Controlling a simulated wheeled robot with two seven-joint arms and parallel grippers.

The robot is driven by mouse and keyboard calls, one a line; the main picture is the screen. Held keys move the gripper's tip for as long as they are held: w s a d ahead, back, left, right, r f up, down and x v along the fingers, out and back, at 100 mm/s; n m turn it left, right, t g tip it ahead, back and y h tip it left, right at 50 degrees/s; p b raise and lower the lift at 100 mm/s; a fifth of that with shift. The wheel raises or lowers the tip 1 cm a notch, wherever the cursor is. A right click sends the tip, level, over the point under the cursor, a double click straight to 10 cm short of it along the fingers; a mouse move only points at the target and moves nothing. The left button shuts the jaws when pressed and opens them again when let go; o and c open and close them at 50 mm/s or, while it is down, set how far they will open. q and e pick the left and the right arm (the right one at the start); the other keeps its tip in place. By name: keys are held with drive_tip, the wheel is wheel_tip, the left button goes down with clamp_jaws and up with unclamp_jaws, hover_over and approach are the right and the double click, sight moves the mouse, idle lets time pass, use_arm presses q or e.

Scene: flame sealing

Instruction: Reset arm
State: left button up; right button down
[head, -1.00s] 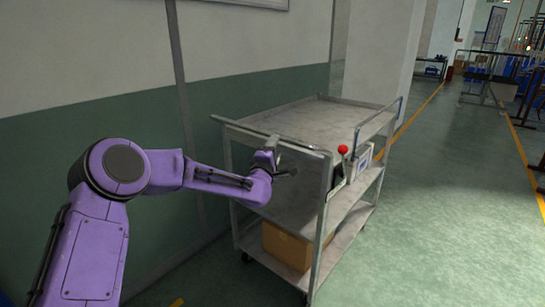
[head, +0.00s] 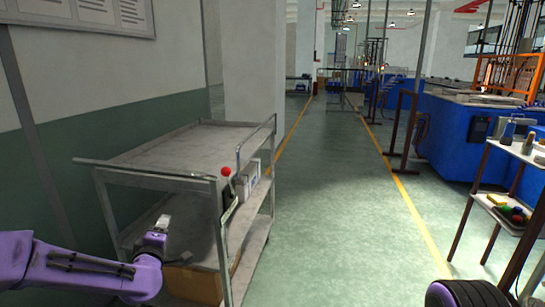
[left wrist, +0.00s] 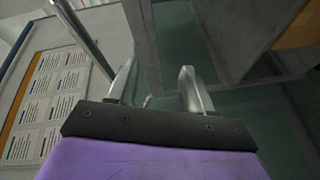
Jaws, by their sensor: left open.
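My left arm comes in from the lower left, with its purple forearm low in the head view. My left gripper (head: 158,232) is at the near side of the grey cart (head: 185,150), in front of its lower shelves and below its top shelf. I cannot tell whether it touches the cart. In the left wrist view the two metal fingers (left wrist: 155,92) are apart with nothing between them. My right gripper is not in view; a purple and black part at the lower right seems to be my right arm.
The cart has a red ball-topped lever (head: 226,172), a white box (head: 247,180) and a cardboard box (head: 195,284) on its bottom shelf. A small shelf rack (head: 505,205) with coloured items stands right, before blue machinery (head: 450,140). The green aisle floor (head: 335,215) is clear.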

use_arm(q)
drive_tip(key=s+d+f+m+g+h, duration=0.1)
drive_tip(key=s+d+f+m+g, duration=0.1)
drive_tip(key=s+f, duration=0.35)
drive_tip(key=s+d+f+m+g, duration=0.2)
drive_tip(key=s+f, duration=0.1)
drive_tip(key=f, duration=0.6)
drive_tip(key=s+f+m+g+p, duration=0.1)
drive_tip(key=s+f, duration=0.4)
drive_tip(key=s, duration=0.7)
drive_tip(key=s+f+m+g, duration=0.3)
drive_tip(key=s+f+g, duration=0.2)
drive_tip(key=s, duration=0.6)
drive_tip(key=s+f+m+g+p, duration=0.1)
drive_tip(key=s+f, duration=0.5)
drive_tip(key=s, duration=0.6)
drive_tip(key=m+g, duration=0.1)
drive_tip(key=g, duration=0.1)
drive_tip(key=shift+s+a+f+g+y+p, duration=0.25)
drive_tip(key=shift+s+f+g+y+p, duration=0.05)
drive_tip(key=shift+f, duration=0.1)
